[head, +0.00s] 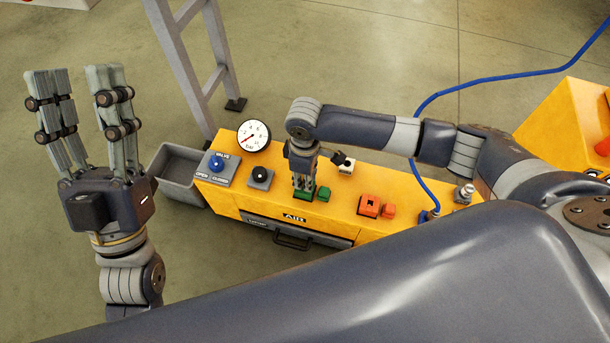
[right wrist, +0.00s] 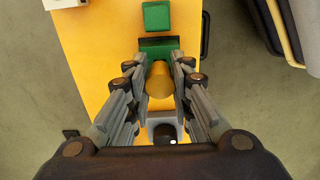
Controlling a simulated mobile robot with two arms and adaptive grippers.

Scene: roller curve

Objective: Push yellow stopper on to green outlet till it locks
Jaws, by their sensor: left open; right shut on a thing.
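My right gripper (right wrist: 158,70) is shut on the yellow stopper (right wrist: 159,82), a short cylinder between its fingertips in the right wrist view. The stopper's far end is at the near side of the green outlet (right wrist: 157,42); I cannot tell whether they touch. A separate green block (right wrist: 156,16) sits just beyond. In the head view my right gripper (head: 303,190) points down at the top of the yellow box, its fingers partly covering the green outlet (head: 303,197) and hiding the stopper. My left gripper (head: 76,74) is open and empty, pointing up at the left, away from the box.
The yellow box (head: 345,222) carries a gauge (head: 254,136), a blue valve knob (head: 217,162), a black knob (head: 260,175), an orange connector (head: 370,205) and a blue hose (head: 415,150). A grey bin (head: 178,173) stands at its left end. A grey metal frame (head: 190,60) stands behind.

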